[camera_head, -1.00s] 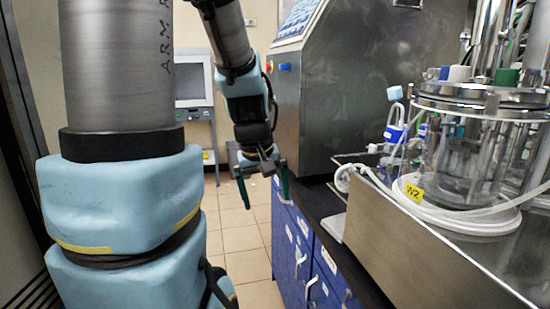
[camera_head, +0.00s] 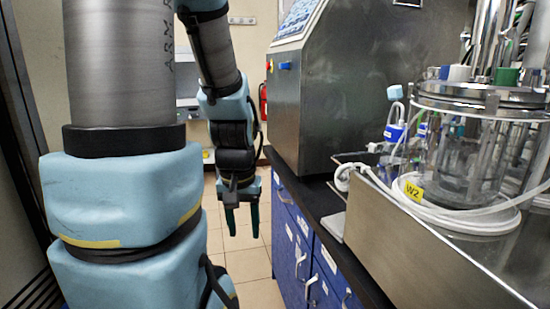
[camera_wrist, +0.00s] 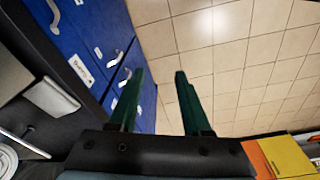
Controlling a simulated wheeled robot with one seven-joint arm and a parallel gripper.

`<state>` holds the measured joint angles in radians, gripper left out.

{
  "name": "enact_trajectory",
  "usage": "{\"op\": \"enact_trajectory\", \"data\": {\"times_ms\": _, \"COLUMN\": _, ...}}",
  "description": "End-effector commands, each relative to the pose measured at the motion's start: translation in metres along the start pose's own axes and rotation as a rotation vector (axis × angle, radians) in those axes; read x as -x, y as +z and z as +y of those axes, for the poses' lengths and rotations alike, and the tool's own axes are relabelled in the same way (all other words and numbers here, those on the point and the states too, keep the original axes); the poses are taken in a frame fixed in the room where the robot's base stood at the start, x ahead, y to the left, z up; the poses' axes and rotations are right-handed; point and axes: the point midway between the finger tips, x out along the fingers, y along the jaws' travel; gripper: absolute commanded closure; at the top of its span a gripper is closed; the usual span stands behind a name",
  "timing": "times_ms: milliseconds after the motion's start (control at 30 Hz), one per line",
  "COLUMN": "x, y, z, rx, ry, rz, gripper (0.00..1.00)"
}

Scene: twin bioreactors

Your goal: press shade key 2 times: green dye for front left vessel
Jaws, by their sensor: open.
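My gripper (camera_head: 242,219) hangs pointing down over the aisle floor, left of the blue drawers, in the head view. Its two green fingers are apart with nothing between them, as the wrist view also shows (camera_wrist: 155,88). A glass vessel (camera_head: 465,160) with a metal lid stands at the right, beside a yellow tag reading W2 (camera_head: 413,191). I cannot make out a shade key or green dye in these views.
Blue drawers (camera_head: 297,240) with handles run under the dark bench top (camera_head: 318,198). A steel tray wall (camera_head: 400,235) edges the bench at right. The tiled floor (camera_wrist: 225,50) below my gripper is clear. An orange and yellow object (camera_wrist: 285,158) shows at the wrist view's lower right.

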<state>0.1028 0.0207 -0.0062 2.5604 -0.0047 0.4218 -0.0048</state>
Motion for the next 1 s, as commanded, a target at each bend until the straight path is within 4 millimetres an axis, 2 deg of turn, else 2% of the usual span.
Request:
{"op": "enact_trajectory", "data": {"times_ms": 67, "x": 0.0001, "y": -0.0001, "z": 0.0000, "rx": 0.000, "ry": 0.000, "rz": 0.000, "gripper": 0.62}}
{"op": "enact_trajectory", "data": {"times_ms": 400, "x": 0.0001, "y": -0.0002, "z": 0.0001, "rx": 0.000, "ry": 0.000, "rz": 0.001, "gripper": 1.00}}
{"op": "enact_trajectory", "data": {"times_ms": 1000, "x": 0.0001, "y": -0.0002, "z": 0.0001, "rx": 0.001, "ry": 0.000, "rz": 0.000, "gripper": 1.00}}
